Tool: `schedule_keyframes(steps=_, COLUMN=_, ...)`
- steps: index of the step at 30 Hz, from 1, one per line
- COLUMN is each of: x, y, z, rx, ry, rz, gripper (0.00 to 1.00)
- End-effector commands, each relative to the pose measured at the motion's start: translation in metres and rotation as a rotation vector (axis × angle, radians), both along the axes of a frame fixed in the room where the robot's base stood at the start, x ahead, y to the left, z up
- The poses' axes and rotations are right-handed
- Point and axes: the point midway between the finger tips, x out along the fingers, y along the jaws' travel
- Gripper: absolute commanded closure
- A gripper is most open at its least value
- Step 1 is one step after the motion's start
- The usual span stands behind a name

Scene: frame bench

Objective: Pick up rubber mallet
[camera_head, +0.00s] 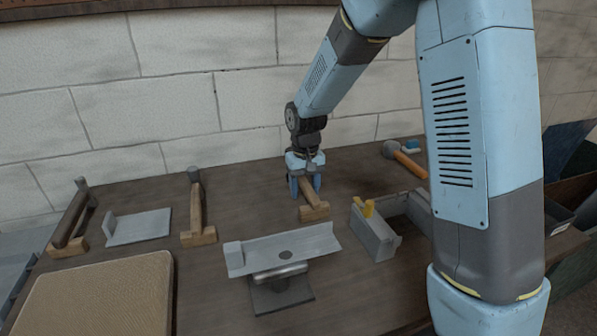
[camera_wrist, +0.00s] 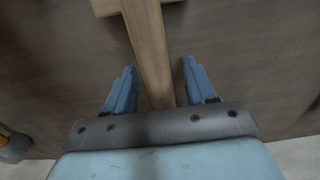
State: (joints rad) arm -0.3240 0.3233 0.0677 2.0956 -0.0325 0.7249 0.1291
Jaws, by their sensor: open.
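The rubber mallet (camera_head: 406,160), with a grey rounded head and an orange handle, lies at the back right of the bench, partly hidden behind my arm. A dark and orange piece at the left edge of the wrist view looks like the mallet (camera_wrist: 14,147), cut off by the frame. My gripper (camera_head: 307,187) is open over a wooden T-shaped piece (camera_head: 312,211), left of the mallet and apart from it. In the wrist view the piece's wooden bar (camera_wrist: 148,45) runs between the open fingers of my gripper (camera_wrist: 158,75). I cannot tell whether they touch it.
A grey open box (camera_head: 372,237) with a yellow item stands right of the wooden piece. A metal bracket (camera_head: 300,247) lies in front. More wooden stands (camera_head: 197,215) and a grey plate (camera_head: 140,227) are at left. A tan board (camera_head: 100,297) lies front left. A block wall (camera_head: 175,105) closes the back.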

Motion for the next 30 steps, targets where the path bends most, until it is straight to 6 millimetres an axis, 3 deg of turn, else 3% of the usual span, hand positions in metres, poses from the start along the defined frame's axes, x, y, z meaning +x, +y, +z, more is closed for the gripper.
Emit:
schedule_keyframes(steps=4, x=0.0001, y=0.0000, z=-0.0118, rx=0.000, ry=0.000, rz=0.000, gripper=0.45)
schedule_keyframes(steps=12, x=0.0005, y=-0.0003, z=-0.0132, rx=0.001, ry=-0.002, rz=-0.001, gripper=0.46)
schedule_keyframes(steps=30, x=0.0008, y=-0.0017, z=-0.0130, rx=0.000, ry=-0.001, rz=-0.003, gripper=1.00)
